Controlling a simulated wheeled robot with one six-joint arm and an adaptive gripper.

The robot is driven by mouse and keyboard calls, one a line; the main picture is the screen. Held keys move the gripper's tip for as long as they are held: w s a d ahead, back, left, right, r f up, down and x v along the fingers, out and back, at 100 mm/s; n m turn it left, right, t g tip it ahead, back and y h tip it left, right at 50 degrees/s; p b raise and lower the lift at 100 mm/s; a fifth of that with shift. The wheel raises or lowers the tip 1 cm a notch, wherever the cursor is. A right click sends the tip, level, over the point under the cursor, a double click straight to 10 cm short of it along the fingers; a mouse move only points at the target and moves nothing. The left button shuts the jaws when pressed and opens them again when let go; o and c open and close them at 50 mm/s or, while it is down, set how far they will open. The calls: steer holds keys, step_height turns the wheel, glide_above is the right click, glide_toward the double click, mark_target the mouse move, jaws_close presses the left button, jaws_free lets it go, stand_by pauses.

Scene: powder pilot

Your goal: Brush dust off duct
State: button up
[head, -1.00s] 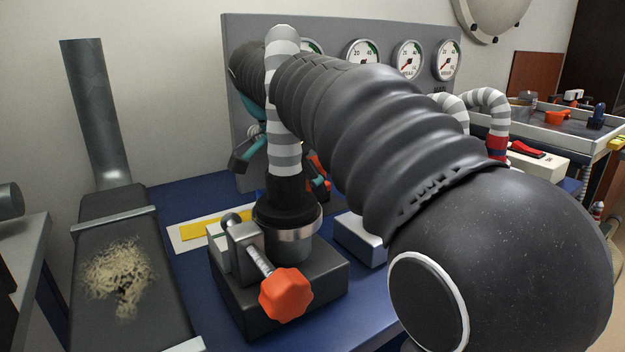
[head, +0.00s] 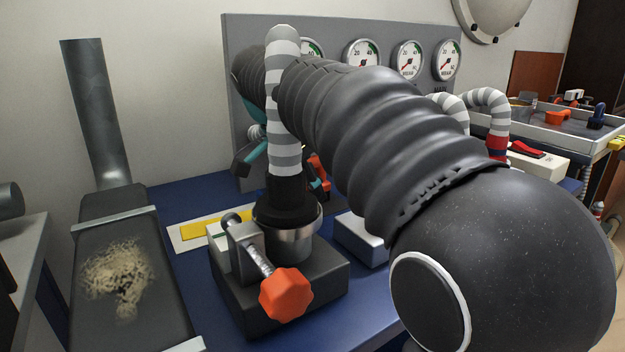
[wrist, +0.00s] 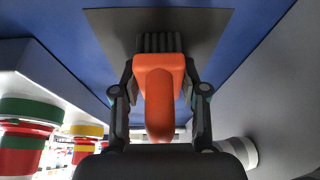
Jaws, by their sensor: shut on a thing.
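The duct is a dark grey piece (head: 96,250) at the left of the head view, with a pipe (head: 93,110) rising from its back end. A pale, fibrous patch of dust (head: 118,275) lies on its flat top. My gripper (wrist: 160,75) is shut on the orange handle of a brush (wrist: 158,88) in the wrist view. The brush's dark bristles (wrist: 158,42) point to the top of that view, over a dark grey square. In the head view my gripper is partly hidden behind a striped hose, right of the duct. It is apart from the dust.
The striped hose (head: 284,100) rises from a clamp block with an orange knob (head: 286,294), between my gripper and the camera. A gauge panel (head: 335,32) stands behind my arm. A yellow strip (head: 200,230) lies on the blue table (head: 190,290). A tray (head: 535,128) is at far right.

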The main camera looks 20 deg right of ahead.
steer(key=shift+r, duration=2.5)
